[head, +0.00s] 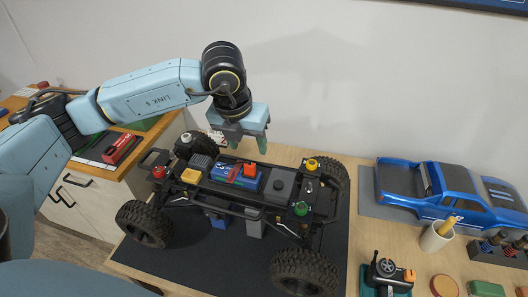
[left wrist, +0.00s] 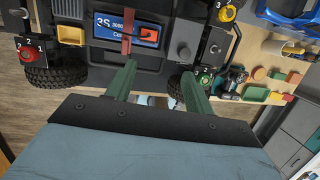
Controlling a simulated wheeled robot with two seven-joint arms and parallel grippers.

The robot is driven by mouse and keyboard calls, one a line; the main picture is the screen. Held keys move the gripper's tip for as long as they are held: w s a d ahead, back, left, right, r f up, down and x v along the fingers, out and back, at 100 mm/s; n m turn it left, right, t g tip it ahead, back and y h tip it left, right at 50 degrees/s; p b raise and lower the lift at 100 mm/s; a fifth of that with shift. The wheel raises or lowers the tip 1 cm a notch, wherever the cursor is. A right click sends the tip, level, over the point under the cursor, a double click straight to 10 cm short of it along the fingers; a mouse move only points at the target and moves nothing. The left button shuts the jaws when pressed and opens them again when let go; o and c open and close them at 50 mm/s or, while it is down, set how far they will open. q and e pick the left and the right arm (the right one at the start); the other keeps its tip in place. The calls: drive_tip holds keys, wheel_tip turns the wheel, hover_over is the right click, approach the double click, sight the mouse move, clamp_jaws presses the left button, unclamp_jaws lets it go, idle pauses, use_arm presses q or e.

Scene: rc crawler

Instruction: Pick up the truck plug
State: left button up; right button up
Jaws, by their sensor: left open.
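The crawler chassis (head: 270,198) stands on a dark mat, with a blue battery (head: 222,170) in its middle. An orange block (head: 250,169) sits on the battery, and a yellow block (head: 191,176) sits to its left. I cannot tell for sure which block is the truck plug. In the left wrist view the battery (left wrist: 108,27) and the yellow block (left wrist: 70,35) show near the top edge. My left gripper (head: 240,141) is open and empty behind and above the chassis. Its green fingers (left wrist: 158,72) point toward the chassis, apart from both blocks. My right gripper is out of view.
Red, yellow and green knobs (head: 301,208) stand up from the chassis. A blue truck body (head: 430,188) lies at the right. A cup (head: 434,238), a tool rack and a controller (head: 388,272) stand at the front right. A wooden-topped cabinet is at the left.

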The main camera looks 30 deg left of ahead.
use_arm(q)
drive_tip(key=a, duration=0.1)
drive_tip(key=y+p, duration=0.1)
hover_over(249, 165)
drive_tip(key=s, duration=0.1)
drive_tip(key=shift+t, duration=0.3)
drive_tip(key=f, duration=0.6)
drive_tip(key=shift+s+d+f, duration=0.15)
drive_tip(key=shift+s+f, duration=0.05)
drive_tip(key=shift+f, duration=0.05)
drive_tip(key=shift+w+f+p, duration=0.1)
drive_tip(key=shift+f+p, duration=0.2)
drive_tip(key=shift+f, duration=0.05)
drive_tip(key=p+x, duration=0.1)
drive_tip(key=x, duration=0.3)
drive_tip(key=shift+f, duration=0.25)
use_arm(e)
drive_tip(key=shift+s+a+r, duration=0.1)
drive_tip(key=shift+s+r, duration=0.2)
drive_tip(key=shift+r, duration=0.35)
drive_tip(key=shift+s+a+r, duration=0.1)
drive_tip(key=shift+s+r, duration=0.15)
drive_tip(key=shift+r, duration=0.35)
use_arm(q)
drive_tip(key=c, duration=1)
drive_tip(key=shift+c, duration=0.2)
